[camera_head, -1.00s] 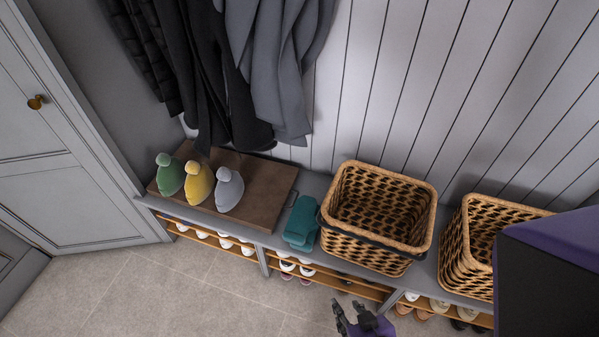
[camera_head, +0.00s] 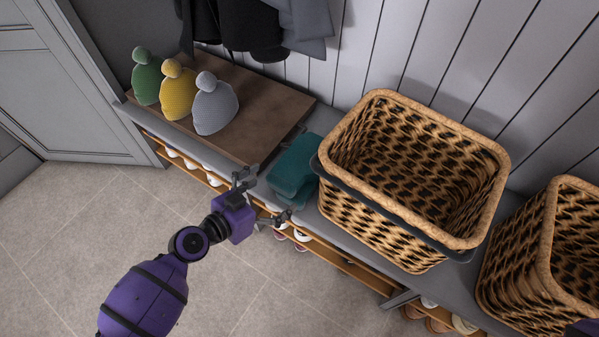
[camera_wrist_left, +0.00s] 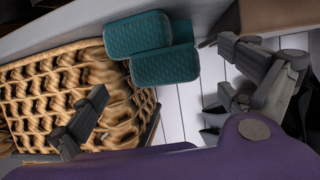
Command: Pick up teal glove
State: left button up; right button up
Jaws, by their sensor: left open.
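The teal glove (camera_head: 293,172) lies on the grey bench between the brown board and the nearer wicker basket. In the left wrist view the teal glove (camera_wrist_left: 165,65) shows as two overlapping quilted pieces, upper middle. My left gripper (camera_head: 266,198) is open and empty, just in front of the glove at the bench's front edge. Its fingers are spread to either side of the glove's near end and look apart from it. In the left wrist view the fingers of my left gripper (camera_wrist_left: 163,76) stand left and right of the glove.
A wicker basket (camera_head: 350,172) with a dark handle stands close to the right of the glove. A second basket (camera_head: 520,255) stands further right. The brown board (camera_head: 255,125) with green, yellow and grey knitted hats is on the left. Shoes sit on racks below the bench.

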aim_at(276, 181)
pick_arm(q)
jog(key=w, duration=0.1)
jog(key=w+d, duration=0.1)
jog(key=w, duration=0.1)
jog(key=shift+w+d+r+h+b, duration=0.1)
jog(key=shift+d+h+b, duration=0.1)
jog(key=shift+h+b, duration=0.1)
jog(key=x, duration=0.6)
jog(key=shift+d+r+p, duration=0.1)
jog(key=shift+d+p, duration=0.25)
jog(key=shift+d, duration=0.05)
jog(key=c, duration=1)
